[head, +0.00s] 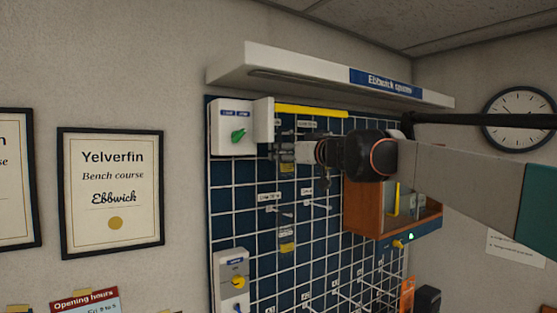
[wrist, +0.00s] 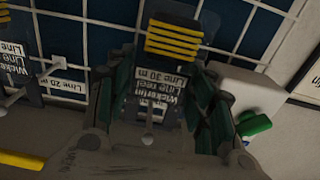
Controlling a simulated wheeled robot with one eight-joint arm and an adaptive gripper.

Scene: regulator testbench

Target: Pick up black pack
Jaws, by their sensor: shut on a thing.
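The black pack (wrist: 172,40) has yellow stripes and hangs on the blue grid board, with a white label reading "Line 30 m" near it in the wrist view. In the head view the pack (head: 287,167) is small and partly hidden by my gripper (head: 303,152). In the wrist view my gripper (wrist: 162,85) has its dark green-padded fingers on both sides of the pack, shut on it. The exact contact is dark and hard to make out.
A white box with a green knob (head: 238,136) sits close beside the gripper. A white shelf (head: 300,72) juts out above, and an orange-brown box (head: 365,218) is mounted at the right.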

